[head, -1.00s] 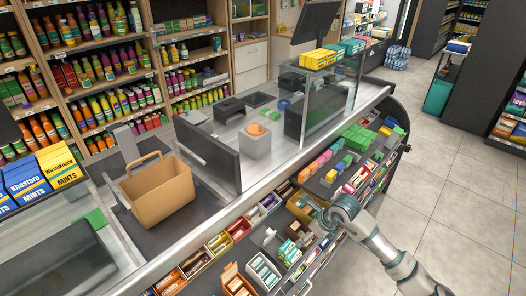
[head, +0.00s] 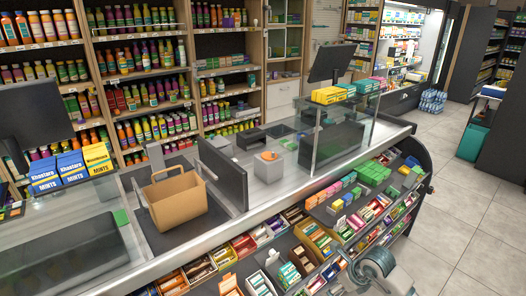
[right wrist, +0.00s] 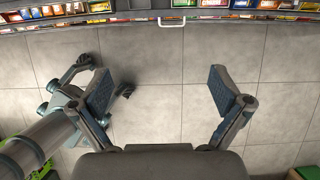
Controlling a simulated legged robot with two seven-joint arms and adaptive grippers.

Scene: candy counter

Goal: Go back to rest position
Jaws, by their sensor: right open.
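My right gripper (right wrist: 163,92) is open and empty in the right wrist view. Its two dark pads stand wide apart above bare grey floor tiles. In the head view, part of my right arm shows at the lower right, in front of the candy racks; its fingers are not clear there. At the left of the right wrist view, another grey arm of mine ends in dark finger-like parts, partly hidden by the right gripper's left finger. I cannot tell whether those are open or shut.
The counter's candy racks (head: 300,250) run along its front, near my right arm. A brown paper bag (head: 178,205) stands on the counter beside a dark screen (head: 222,176). Mint boxes (head: 70,170) stand at the left. Floor tiles (head: 465,235) are clear at the right.

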